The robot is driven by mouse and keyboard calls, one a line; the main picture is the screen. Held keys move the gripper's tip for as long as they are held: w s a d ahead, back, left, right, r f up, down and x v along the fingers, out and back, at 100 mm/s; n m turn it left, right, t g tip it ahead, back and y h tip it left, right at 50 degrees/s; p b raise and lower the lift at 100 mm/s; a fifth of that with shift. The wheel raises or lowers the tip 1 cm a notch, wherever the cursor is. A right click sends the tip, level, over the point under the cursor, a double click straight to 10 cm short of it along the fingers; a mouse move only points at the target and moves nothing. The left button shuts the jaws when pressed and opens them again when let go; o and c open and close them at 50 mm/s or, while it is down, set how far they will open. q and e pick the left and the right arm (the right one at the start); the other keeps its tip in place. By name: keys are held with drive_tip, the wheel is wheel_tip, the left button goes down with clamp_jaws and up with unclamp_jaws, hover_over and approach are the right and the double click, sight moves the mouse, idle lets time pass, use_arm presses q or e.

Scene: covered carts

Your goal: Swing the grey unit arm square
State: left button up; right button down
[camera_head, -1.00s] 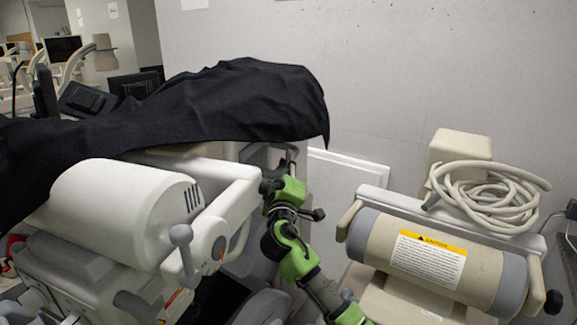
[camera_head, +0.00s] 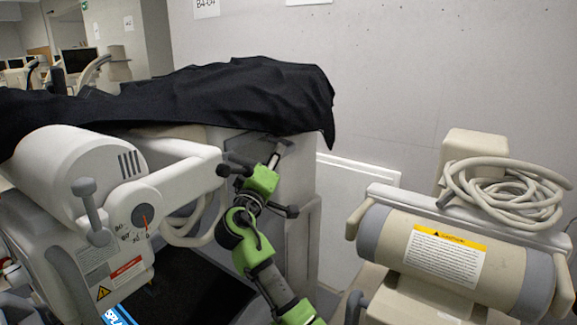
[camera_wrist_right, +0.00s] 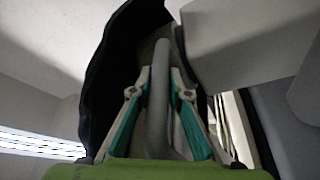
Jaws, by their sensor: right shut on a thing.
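The grey unit arm (camera_head: 172,183) is a pale bar beside a large cylindrical head (camera_head: 75,160) at the left of the head view. A round dial (camera_head: 143,215) with a red pointer and angle marks sits at its near end. My right gripper (camera_head: 232,167) is at the arm's far end, beneath the black cover. In the right wrist view, my right gripper (camera_wrist_right: 160,85) has its teal-padded fingers on both sides of a grey bar (camera_wrist_right: 160,110), shut on it. In the head view the exact contact is too small to see. My left gripper is out of view.
A black cover (camera_head: 200,95) drapes over the cart behind. A beige unit (camera_head: 400,243) with a caution label and coiled hose (camera_head: 505,195) stands at the right. A grey wall (camera_head: 440,80) closes the back.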

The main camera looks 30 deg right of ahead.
drive_tip(key=shift+w+a+f, duration=0.2)
drive_tip(key=shift+w+a, duration=0.35)
drive_tip(key=shift+a, duration=0.3)
drive_tip(key=shift+w+a+f, duration=0.15)
drive_tip(key=shift+w+a, duration=0.35)
drive_tip(key=shift+a, duration=0.35)
drive_tip(key=c, duration=1.9)
unclamp_jaws()
drive_tip(key=shift+b, duration=0.3)
drive_tip(key=v, duration=0.7)
drive_tip(key=s+v, duration=0.1)
drive_tip(key=v, duration=0.3)
drive_tip(key=shift+s+d+r, duration=0.1)
drive_tip(key=shift+s, duration=0.05)
